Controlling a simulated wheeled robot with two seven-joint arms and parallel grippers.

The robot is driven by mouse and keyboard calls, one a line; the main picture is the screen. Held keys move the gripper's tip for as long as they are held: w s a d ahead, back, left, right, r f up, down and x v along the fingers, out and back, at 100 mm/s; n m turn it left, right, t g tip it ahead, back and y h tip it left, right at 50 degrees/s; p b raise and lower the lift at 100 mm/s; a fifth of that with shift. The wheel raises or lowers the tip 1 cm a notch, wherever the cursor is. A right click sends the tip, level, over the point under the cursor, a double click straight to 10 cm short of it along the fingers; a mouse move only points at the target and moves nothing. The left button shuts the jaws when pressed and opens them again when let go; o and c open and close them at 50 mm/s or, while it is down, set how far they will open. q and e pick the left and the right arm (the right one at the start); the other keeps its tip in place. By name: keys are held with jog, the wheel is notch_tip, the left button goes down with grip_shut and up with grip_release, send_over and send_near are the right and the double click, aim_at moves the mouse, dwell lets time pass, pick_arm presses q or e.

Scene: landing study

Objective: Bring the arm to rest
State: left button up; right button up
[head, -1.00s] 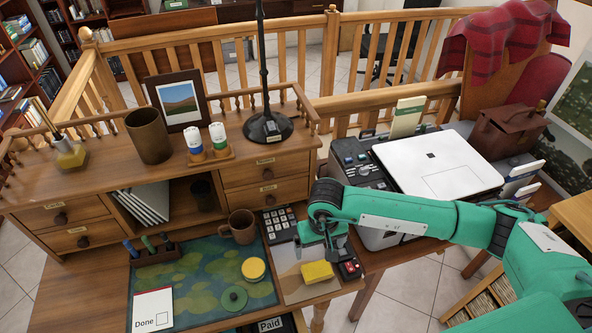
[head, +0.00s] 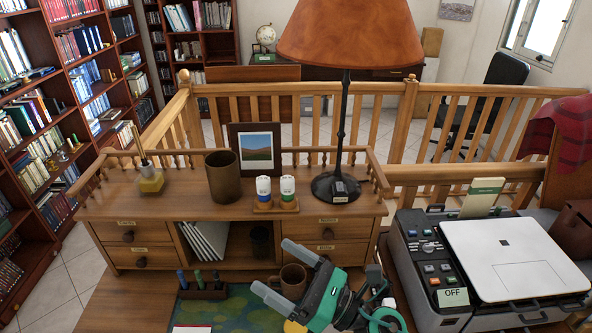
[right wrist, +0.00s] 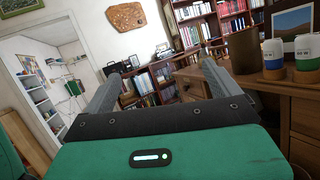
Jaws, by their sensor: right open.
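My right gripper (head: 270,267) is open and empty, its two grey fingers spread and pointing left above the front of the desk. The green arm behind it is folded at the bottom middle of the head view. It hides part of the desk mat (head: 245,304) and partly overlaps a brown mug (head: 293,281). In the right wrist view the open fingers (right wrist: 163,64) frame bookshelves and the room, with nothing between them. My left gripper does not show.
The desk hutch (head: 330,231) carries a lamp (head: 343,150), a brown cup (head: 222,176), a picture frame (head: 235,150) and two small white containers. A pen holder (head: 203,291) stands in front. A machine (head: 430,262) with a white laptop-like lid (head: 510,257) stands at right.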

jog(key=w+d+f+m+t+h, duration=0.25)
jog(key=d+m+t+h, duration=0.35)
jog(key=m, duration=0.6)
jog(key=w+d+f+m+t+h, duration=0.1)
jog(key=w+d+m+t+h, duration=0.25)
jog(key=d+m+h, duration=0.7)
jog(key=s+d+f+m+g+h, duration=0.2)
jog(key=d+f+m+g, duration=0.1)
jog(key=f+m, duration=0.3)
jog(key=s+d+f+m+g+h, duration=0.2)
jog(key=s+d+f+m+g, duration=0.15)
jog(key=m, duration=0.35)
jog(key=s+d+f+m+g+y, duration=0.1)
jog(key=s+f+m+g, duration=0.45)
jog(key=s, duration=0.35)
jog(key=s+d+f+m+g, duration=0.1)
jog(key=s+f+m+g, duration=0.3)
jog(key=s+f, duration=0.35)
notch_tip(320, 180, down, 29)
jog(key=s+d+f+g, duration=0.1)
jog(key=s+f, duration=0.9)
jog(key=s+d+f+g, duration=0.1)
jog(key=s+d+f, duration=0.1)
jog(key=s+f, duration=0.8)
jog(key=shift+s+d+f+n, duration=0.15)
jog(key=shift+d+f+n, duration=0.1)
jog(key=shift+f+n, duration=0.1)
